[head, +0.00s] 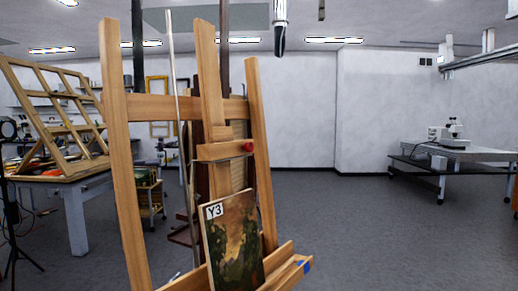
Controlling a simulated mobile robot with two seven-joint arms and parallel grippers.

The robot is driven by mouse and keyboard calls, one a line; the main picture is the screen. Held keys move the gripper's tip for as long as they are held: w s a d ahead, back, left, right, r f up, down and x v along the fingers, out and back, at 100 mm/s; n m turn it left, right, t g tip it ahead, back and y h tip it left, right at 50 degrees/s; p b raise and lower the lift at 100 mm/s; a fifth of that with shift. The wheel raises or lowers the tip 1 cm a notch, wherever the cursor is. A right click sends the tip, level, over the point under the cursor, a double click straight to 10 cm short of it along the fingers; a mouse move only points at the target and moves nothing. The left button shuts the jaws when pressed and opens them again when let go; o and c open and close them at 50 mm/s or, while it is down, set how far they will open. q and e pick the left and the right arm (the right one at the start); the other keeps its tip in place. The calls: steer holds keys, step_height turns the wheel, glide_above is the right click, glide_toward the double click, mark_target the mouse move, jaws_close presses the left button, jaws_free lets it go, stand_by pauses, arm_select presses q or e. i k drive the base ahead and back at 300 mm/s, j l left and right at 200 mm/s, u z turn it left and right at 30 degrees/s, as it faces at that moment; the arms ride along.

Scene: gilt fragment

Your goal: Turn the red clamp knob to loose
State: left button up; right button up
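The red clamp knob (248,147) is a small round knob at the right end of a wooden crossbar on the easel (120,150). The easel stands close in front of me, left of centre. A painting (234,243) labelled Y3 rests on its lower ledge, below the knob and leaning back. The knob's turn position cannot be told at this size. Neither of my grippers shows in the head view, and nothing touches the knob.
A blue-marked ledge end (303,265) juts out at the easel's lower right. A table (75,205) with a slatted wooden frame (50,118) stands at left. A microscope (453,132) is on a bench (430,150) at far right. The floor right of the easel is clear.

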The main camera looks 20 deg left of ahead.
mark_target(248, 147)
steer(key=i+l+u, duration=0.3)
steer(key=i+l, duration=0.65)
steer(key=i, duration=0.2)
